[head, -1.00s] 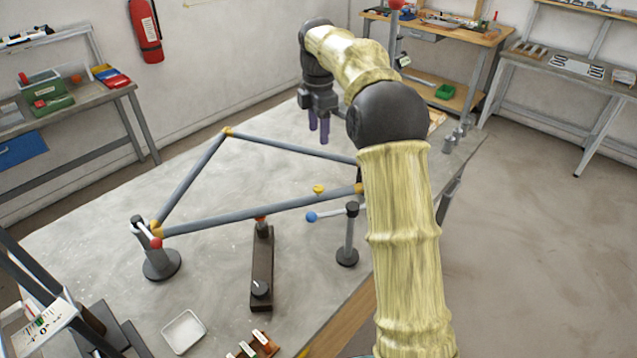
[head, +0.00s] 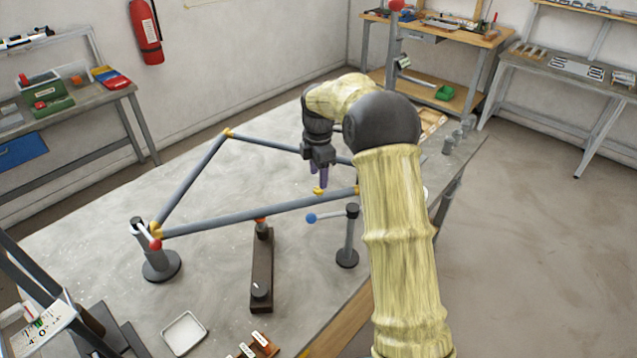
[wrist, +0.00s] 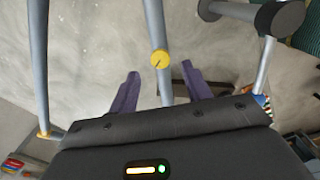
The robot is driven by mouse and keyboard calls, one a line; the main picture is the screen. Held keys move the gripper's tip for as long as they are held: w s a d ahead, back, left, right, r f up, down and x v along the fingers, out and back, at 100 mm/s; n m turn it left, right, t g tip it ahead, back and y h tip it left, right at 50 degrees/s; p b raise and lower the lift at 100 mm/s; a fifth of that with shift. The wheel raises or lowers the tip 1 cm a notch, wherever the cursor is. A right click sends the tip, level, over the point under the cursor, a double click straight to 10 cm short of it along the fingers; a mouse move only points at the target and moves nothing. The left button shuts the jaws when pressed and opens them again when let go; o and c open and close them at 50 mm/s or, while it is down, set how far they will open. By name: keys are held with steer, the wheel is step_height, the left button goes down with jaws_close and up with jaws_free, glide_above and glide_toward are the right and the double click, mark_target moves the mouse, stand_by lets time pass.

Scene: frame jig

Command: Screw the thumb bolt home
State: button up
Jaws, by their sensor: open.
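The yellow thumb bolt (head: 319,191) stands on the grey front tube of the triangular frame (head: 245,214), towards the frame's right end. My gripper (head: 320,180) is open, with its purple fingers pointing down just over the bolt. In the wrist view the bolt's round yellow head (wrist: 160,58), marked with a dark line, lies near the middle between the spread fingertips (wrist: 160,70), slightly beyond them. Neither finger appears to touch it. The bolt's shank is hidden from above, so its depth in the tube cannot be told.
A post with a red-tipped lever (head: 160,264) stands at the frame's left corner. A post with a blue-knobbed lever (head: 347,240) stands near the right end. A dark block (head: 262,270) and a white tray (head: 184,333) sit in front.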

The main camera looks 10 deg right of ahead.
mark_target(318, 189)
steer(key=shift+f, duration=2)
steer(key=c, duration=1)
steer(key=shift+r+m+p, duration=0.1)
steer(key=shift+m+p, duration=0.3)
steer(key=shift+m, duration=0.1)
